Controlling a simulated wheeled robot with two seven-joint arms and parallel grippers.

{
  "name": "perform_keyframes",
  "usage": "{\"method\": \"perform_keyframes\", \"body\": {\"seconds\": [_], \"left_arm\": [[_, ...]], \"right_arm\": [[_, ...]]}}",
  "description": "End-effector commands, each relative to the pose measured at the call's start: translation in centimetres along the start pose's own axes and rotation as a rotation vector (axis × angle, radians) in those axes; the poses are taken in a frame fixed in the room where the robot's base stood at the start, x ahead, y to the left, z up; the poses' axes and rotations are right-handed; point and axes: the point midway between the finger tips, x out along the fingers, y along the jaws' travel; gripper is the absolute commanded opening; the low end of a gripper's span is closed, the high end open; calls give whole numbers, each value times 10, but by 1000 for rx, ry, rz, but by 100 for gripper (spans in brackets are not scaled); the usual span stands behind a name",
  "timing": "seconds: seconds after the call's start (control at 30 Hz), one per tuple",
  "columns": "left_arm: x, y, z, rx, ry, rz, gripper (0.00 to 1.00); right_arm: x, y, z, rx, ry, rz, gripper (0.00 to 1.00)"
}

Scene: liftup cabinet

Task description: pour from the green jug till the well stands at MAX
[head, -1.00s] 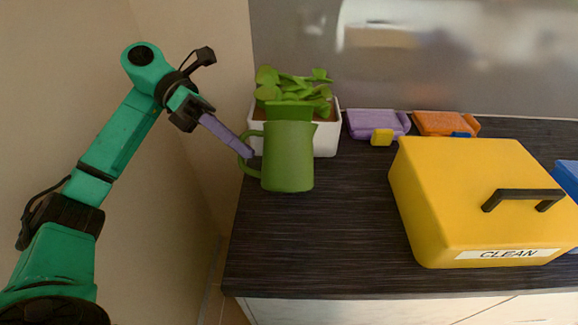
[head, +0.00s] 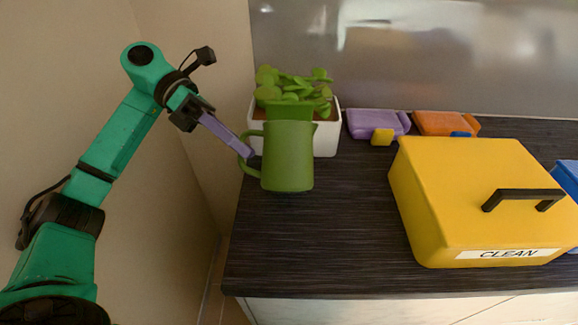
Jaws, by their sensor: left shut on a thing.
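The green jug (head: 288,158) is upright in front of the white planter (head: 327,139), its handle on the left and its spout on the right. My left gripper (head: 246,153) is shut on the jug's handle. I cannot tell whether the jug's base touches the counter. The planter holds a green leafy plant (head: 290,83) in brown soil. The jug hides part of the planter's front, and no well gauge or MAX mark can be made out. My right gripper is not in view.
A yellow box (head: 455,190) with a black handle and a CLEAN label stands on the right. Behind it are a purple container (head: 372,122) and an orange container (head: 440,122). The dark counter (head: 320,250) is clear in front of the jug.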

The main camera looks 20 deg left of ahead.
Motion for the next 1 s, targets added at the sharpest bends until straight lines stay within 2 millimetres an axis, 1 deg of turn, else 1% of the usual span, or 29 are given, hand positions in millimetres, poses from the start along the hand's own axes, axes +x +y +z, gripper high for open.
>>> {"method": "perform_keyframes", "body": {"seconds": [0.8, 1.0], "left_arm": [[0, -1, 1, 1, -2, -1, 0], [-2, -3, 3, -51, -3, -47, 0]], "right_arm": [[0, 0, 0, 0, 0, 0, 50], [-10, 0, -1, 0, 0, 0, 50]]}}
